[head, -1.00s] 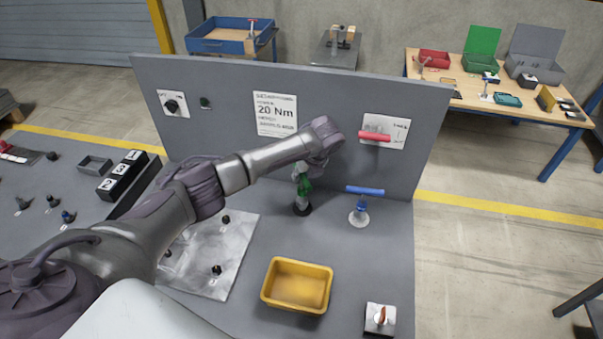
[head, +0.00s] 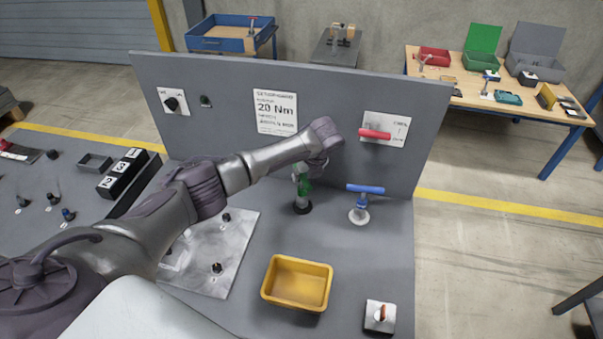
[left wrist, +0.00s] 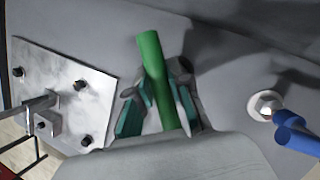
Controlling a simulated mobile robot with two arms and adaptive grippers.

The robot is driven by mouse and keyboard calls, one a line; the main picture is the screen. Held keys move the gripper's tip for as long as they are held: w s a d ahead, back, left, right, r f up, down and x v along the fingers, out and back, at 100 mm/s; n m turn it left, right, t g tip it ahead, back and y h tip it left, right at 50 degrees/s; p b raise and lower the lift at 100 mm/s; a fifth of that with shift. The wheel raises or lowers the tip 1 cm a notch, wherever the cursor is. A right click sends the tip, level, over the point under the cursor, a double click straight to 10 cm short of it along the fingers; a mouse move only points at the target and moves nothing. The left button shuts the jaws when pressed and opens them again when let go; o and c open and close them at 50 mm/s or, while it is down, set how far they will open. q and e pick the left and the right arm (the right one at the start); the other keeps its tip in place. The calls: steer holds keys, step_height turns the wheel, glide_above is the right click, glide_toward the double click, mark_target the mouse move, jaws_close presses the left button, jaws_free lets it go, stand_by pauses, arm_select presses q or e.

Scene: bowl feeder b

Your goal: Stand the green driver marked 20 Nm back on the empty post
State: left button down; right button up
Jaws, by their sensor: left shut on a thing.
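The green driver (head: 304,187) is upright below my left wrist, over a dark round base (head: 302,208) on the bench. My left gripper (head: 303,172) is shut on it. In the left wrist view the green handle (left wrist: 155,70) runs between the teal fingers of my gripper (left wrist: 158,112). The driver's marking is not readable. Whether its lower end is seated on the base or just above it, I cannot tell. A blue driver (head: 365,190) stands on a pale round base to the right. My right gripper is not in view.
A grey panel behind carries a "20 Nm" sign (head: 275,112), a red handle (head: 375,134) and a dark knob (head: 171,104). A yellow tray (head: 297,285) and a small switch box (head: 380,316) are in front. A metal plate with pegs (head: 235,245) lies left.

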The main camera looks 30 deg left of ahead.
arm_select(q)
steer(key=shift+f, duration=0.35)
stand_by(0.7)
steer(key=c, duration=1)
jaws_free()
steer(key=shift+f, duration=0.1)
steer(key=v, duration=1.2)
